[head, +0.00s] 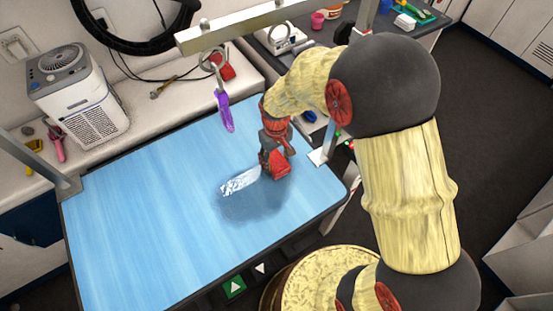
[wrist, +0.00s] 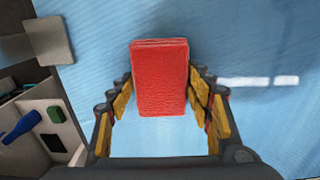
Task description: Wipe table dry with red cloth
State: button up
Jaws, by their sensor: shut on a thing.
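The blue grooming table (head: 130,220) fills the middle of the head view. A dark wet patch (head: 236,207) with a bright shiny streak (head: 238,182) lies on its right half. My gripper (head: 274,170) is at the right end of that streak, low over the table. It is shut on the folded red cloth (wrist: 160,78), which shows between the fingers in the wrist view. The cloth (head: 279,168) is at the tabletop in the head view; my gripper partly hides it, and I cannot tell whether it touches the surface.
A purple item (head: 224,112) hangs from the overhead bar (head: 235,28) behind the patch. A white dryer unit (head: 80,98) stands on the back ledge. A metal post foot (head: 322,156) is at the table's right edge. The table's left half is clear.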

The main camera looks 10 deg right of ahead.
aim_at(259, 175)
jog(key=shift+s+a+r+p, duration=0.1)
jog(key=shift+s+a+p, duration=0.15)
jog(key=shift+a, duration=0.35)
jog(key=shift+s+a+p, duration=0.1)
jog(key=shift+s+a, duration=0.2)
jog(key=shift+a, duration=0.3)
jog(key=shift+s+a+p, duration=0.1)
jog(key=shift+s+a, duration=0.15)
jog(key=shift+a, duration=0.35)
jog(key=shift+s+a+p, duration=0.1)
jog(key=shift+s+a, duration=0.2)
jog(key=shift+a, duration=0.35)
jog(key=shift+s+a+p, duration=0.1)
jog(key=shift+s+a, duration=0.15)
jog(key=shift+a, duration=0.35)
